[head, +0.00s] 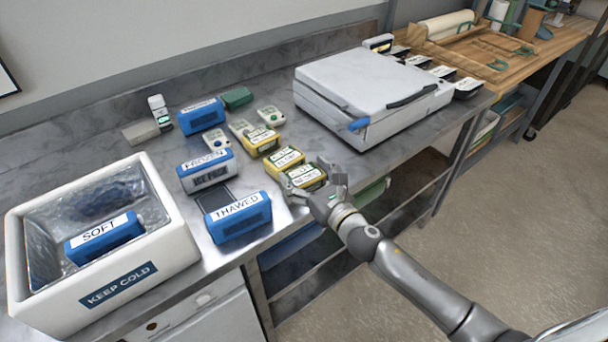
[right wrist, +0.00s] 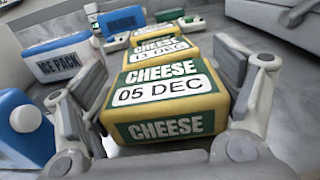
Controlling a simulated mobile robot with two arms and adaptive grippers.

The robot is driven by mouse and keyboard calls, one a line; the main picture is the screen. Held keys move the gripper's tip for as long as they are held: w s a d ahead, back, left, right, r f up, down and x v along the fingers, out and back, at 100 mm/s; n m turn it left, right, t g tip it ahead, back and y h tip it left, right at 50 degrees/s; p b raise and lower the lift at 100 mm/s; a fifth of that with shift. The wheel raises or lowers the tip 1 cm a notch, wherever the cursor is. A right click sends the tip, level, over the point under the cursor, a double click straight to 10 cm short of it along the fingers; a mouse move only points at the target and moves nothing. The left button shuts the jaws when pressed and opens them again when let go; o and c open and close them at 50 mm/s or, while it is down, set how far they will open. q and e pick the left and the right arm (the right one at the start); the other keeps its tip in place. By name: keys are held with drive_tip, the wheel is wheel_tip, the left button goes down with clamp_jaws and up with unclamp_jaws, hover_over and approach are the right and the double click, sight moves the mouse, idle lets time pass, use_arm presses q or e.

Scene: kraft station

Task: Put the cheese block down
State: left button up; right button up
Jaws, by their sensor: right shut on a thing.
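The cheese block (head: 304,177) is yellow with a green and white label reading "CHEESE 05 DEC" in the right wrist view (right wrist: 165,100). My right gripper (head: 322,190) is shut on it, with one finger on each side (right wrist: 160,115). The block is at the front edge of the metal bench. Whether its underside touches the bench is hidden. Two more cheese blocks stand behind it in a row: one (head: 284,160) marked 13 DEC in the wrist view (right wrist: 160,52), and one farther back (head: 259,139). My left gripper is not in view.
Blue ice packs marked THAWED (head: 238,218) and FROZEN (head: 207,172) stand left of the cheese row. A white cooler (head: 182,246) holds a SOFT pack (head: 104,239). A large white lidded appliance (head: 365,85) stands to the right. Bare bench lies between it and the cheese.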

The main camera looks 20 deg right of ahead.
drive_tip(key=shift+f, duration=0.25)
drive_tip(key=o, duration=1.1)
drive_tip(key=shift+o, duration=0.2)
drive_tip(key=b+v, duration=0.3)
drive_tip(key=v, duration=0.8)
drive_tip(key=shift+d, duration=0.25)
drive_tip(key=shift+w, duration=0.15)
